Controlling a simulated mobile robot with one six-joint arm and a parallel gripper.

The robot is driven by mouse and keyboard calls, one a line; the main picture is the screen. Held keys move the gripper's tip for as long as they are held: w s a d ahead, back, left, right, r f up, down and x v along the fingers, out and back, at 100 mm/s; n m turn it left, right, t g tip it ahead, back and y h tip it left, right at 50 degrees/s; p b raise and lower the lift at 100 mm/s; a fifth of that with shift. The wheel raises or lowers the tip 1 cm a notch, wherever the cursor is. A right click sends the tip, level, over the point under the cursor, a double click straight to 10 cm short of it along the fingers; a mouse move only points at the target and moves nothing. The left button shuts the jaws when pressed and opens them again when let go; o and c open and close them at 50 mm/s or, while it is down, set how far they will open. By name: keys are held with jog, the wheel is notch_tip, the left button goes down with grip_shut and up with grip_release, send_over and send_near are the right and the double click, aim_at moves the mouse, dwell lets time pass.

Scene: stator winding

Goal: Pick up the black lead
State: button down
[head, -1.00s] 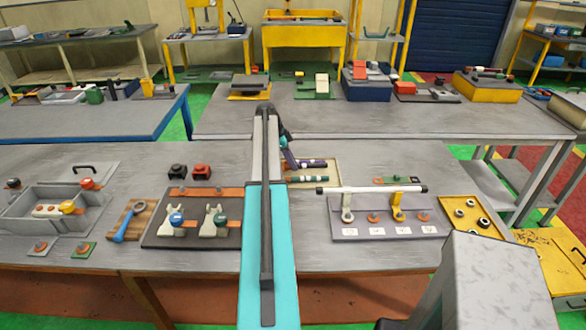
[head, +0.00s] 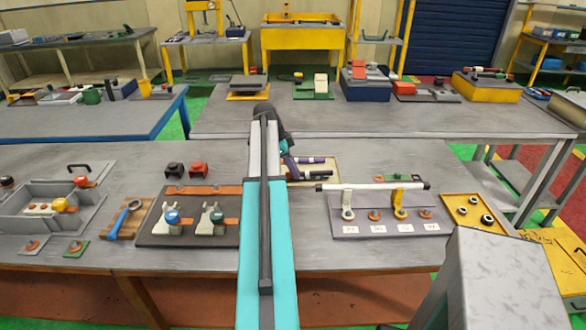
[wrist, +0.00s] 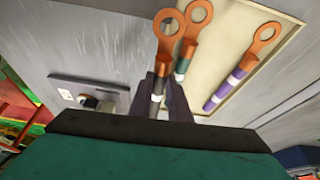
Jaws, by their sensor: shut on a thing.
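In the wrist view my gripper (wrist: 164,82) is shut on the black lead (wrist: 157,88), with one dark finger on each side of its sleeve. The lead's copper ring end (wrist: 167,28) points away past the fingertips. I cannot tell whether the lead is clear of the tray. A green-banded lead (wrist: 184,62) is close beside it on the right, its ring near the black lead's ring. A purple lead (wrist: 232,84) lies farther right on the cream tray (wrist: 228,28). In the head view my arm hides most of the gripper; the tray (head: 332,163) shows just right of it.
Right of the tray stands a grey board (head: 350,229) with a white bar across it. A yellow tray (head: 458,205) with nuts is farther right. Left of my arm is a dark board (head: 150,234) with clamps. Bare tabletop lies in front of the tray.

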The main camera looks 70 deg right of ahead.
jog(key=shift+s+a+r+b, duration=0.1)
jog(key=shift+s+a+b, duration=0.25)
jog(key=shift+a, duration=0.6)
jog(key=shift+s+a+r+b, duration=0.1)
jog(key=shift+s+a, duration=0.5)
jog(key=shift+a, duration=0.3)
jog(key=shift+s+a+r+b, duration=0.1)
jog(key=shift+s+a+b, duration=0.25)
jog(key=shift+a, duration=0.6)
jog(key=shift+s, duration=0.1)
